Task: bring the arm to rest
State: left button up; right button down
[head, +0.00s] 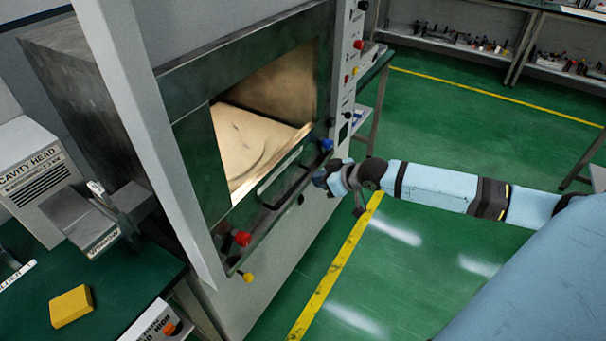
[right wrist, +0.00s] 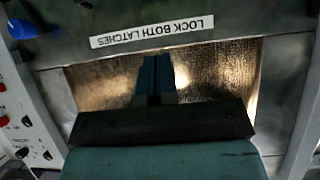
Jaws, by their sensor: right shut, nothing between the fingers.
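My right arm (head: 440,188) comes in from the right of the head view, stretched out level toward the machine front. Its right gripper (head: 322,178) is beside the lower right of the cavity opening, close to the blue knob (head: 326,145). In the right wrist view, the two blue fingers (right wrist: 155,78) lie together with nothing between them. I cannot tell whether they touch the machine. My left gripper is in neither view.
The machine has a lit cavity (head: 265,125) and a dark handle bar (head: 282,172), with a red knob (head: 242,238) and yellow knob (head: 248,277) below. A yellow block (head: 71,306) lies on the green bench at left. Green floor (head: 440,265) is open at right.

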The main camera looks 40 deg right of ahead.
jog(key=s+a+f+p, duration=0.3)
jog(key=s+a+f, duration=0.1)
jog(key=s+a, duration=0.7)
jog(key=s+a+f+m+h+p, duration=0.1)
jog(key=s+a+f+p, duration=0.2)
jog(key=s+a, duration=0.8)
jog(key=shift+s+f+m, duration=0.3)
jog(key=shift+s+f, duration=0.25)
jog(key=shift+f, duration=0.3)
